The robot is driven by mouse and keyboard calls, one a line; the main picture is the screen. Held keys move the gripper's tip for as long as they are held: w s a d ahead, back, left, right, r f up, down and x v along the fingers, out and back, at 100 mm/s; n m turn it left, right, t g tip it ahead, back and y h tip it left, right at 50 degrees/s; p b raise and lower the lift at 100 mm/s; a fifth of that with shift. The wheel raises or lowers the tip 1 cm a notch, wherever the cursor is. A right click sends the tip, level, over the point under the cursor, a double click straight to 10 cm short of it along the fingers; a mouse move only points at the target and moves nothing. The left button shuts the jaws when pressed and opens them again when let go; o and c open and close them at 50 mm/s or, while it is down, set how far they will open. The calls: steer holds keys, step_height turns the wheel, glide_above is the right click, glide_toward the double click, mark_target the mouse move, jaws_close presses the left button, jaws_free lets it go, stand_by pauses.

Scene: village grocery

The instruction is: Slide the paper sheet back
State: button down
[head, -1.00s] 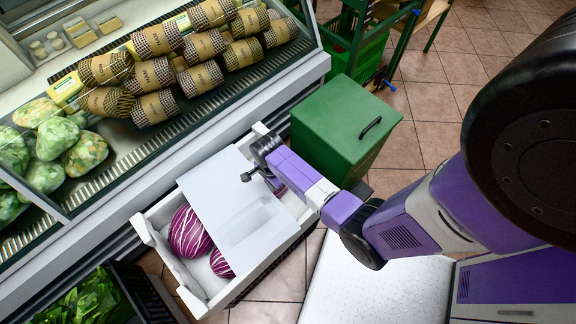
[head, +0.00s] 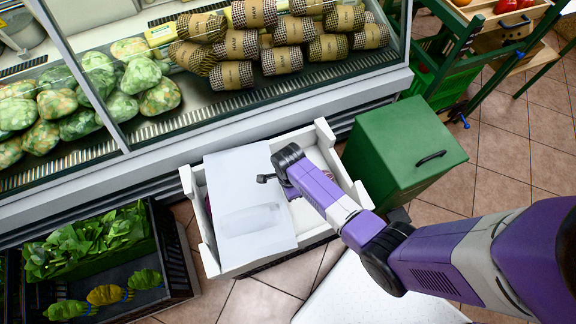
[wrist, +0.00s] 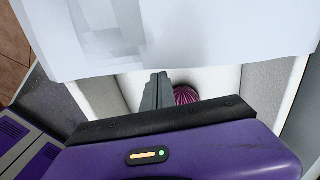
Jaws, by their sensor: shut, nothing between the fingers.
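The white paper sheet (head: 240,235) lies over the left and middle part of a white crate (head: 348,188) in the head view. Only slivers of the purple-and-white striped vegetables show past it. My gripper (head: 266,178) is shut and empty at the sheet's right part, low over the crate. In the wrist view, the shut fingers (wrist: 160,80) point at the sheet's near edge (wrist: 190,62); I cannot tell whether they touch it. One striped vegetable (wrist: 185,95) shows just beside the fingers, below that edge. The crate's right part is uncovered.
A green lidded bin (head: 400,150) stands close to the crate's right. A glass-fronted chilled counter (head: 280,110) runs behind it. A black crate of greens (head: 175,250) stands to the left. Tiled floor (head: 460,190) is open at right.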

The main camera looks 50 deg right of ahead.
steer(key=s+d+r+p, duration=0.1)
steer(key=d+r, duration=0.2)
steer(key=r, duration=0.7)
steer(key=shift+s+p, duration=0.25)
steer(key=shift+p, duration=0.05)
